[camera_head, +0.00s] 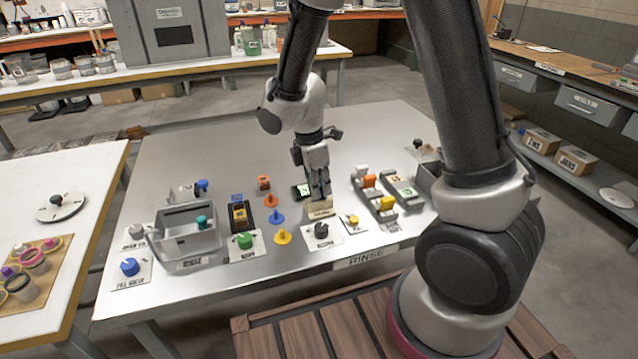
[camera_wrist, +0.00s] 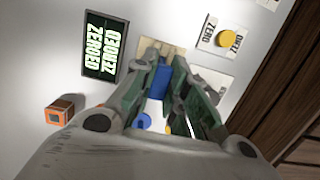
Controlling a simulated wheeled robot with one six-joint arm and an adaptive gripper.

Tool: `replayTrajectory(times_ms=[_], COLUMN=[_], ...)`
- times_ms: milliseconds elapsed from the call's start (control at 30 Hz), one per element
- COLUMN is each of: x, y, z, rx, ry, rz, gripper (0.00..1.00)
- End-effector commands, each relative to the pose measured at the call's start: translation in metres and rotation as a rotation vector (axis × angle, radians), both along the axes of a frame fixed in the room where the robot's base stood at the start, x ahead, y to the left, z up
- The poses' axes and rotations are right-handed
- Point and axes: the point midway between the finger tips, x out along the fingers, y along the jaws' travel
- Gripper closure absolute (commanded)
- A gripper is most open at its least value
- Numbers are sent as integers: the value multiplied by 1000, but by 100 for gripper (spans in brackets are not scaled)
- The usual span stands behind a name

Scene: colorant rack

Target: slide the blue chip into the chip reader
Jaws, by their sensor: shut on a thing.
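My gripper (camera_head: 320,194) points down at the middle of the steel table, just above or at a small beige block (camera_head: 320,209). In the wrist view its two dark green fingers (camera_wrist: 172,98) are shut on a blue piece (camera_wrist: 160,82), which looks like the blue chip. The chip is mostly hidden in the head view. The beige block (camera_wrist: 165,46) lies just beyond the chip in the wrist view; I cannot tell whether they touch. No label marks the chip reader clearly. Beside the gripper, a dark display (camera_wrist: 101,46) reads "ZEROED" in green.
A yellow knob (camera_head: 352,221) marked "ZERO" and a black knob (camera_head: 321,231) stand close by. Orange, blue and yellow pegs (camera_head: 276,217) stand left of the gripper. A grey basin (camera_head: 188,240) is at left, grey racks (camera_head: 376,202) at right. The table's back is clear.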

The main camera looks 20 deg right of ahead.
Motion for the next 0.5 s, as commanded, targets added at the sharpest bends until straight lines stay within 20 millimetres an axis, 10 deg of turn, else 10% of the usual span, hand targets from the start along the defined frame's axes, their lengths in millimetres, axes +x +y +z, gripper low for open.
replayTrajectory(times_ms=[500], x=[0], y=[0], z=[-13], rx=[0], ry=[1], rz=[-1], gripper=[98])
